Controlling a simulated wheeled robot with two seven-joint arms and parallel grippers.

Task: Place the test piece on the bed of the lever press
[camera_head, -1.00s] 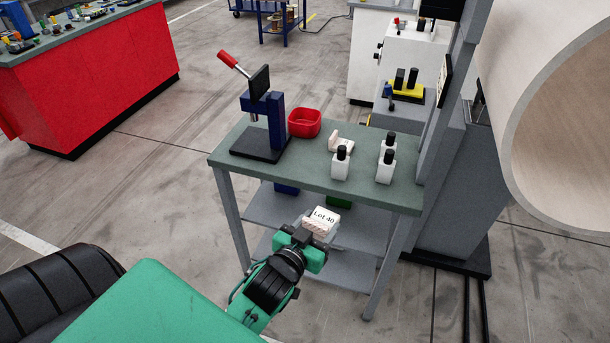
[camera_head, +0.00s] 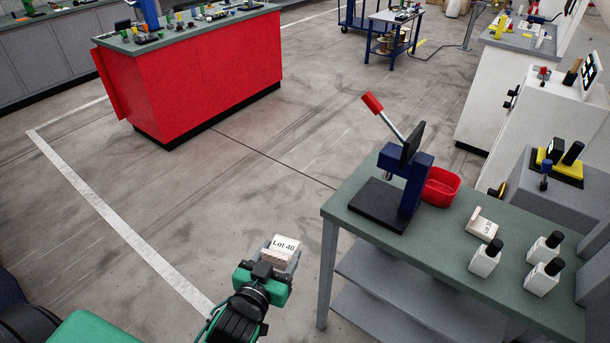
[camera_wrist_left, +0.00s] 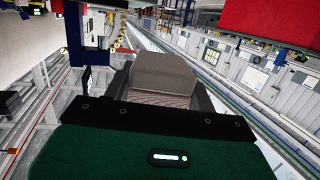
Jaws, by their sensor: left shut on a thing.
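The test piece (camera_head: 281,250), a pale block labelled "Lot 40", is in my left gripper (camera_head: 273,264). The gripper is shut on it and holds it in the air, left of the bench's near left corner. In the left wrist view the test piece (camera_wrist_left: 163,75) shows as a grey-brown block between the fingers (camera_wrist_left: 160,98). The lever press (camera_head: 405,175) stands on the bench, with a blue frame and a red-tipped lever. Its black bed (camera_head: 378,204) looks bare and lies right of and beyond my gripper, well apart from it. My right gripper is not in view.
The green-topped bench (camera_head: 430,248) also carries a red bin (camera_head: 440,188) beside the press, a white labelled holder (camera_head: 482,224) and several white black-capped bottles (camera_head: 485,260). A red cabinet (camera_head: 210,80) stands far left. Open floor lies between it and the bench.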

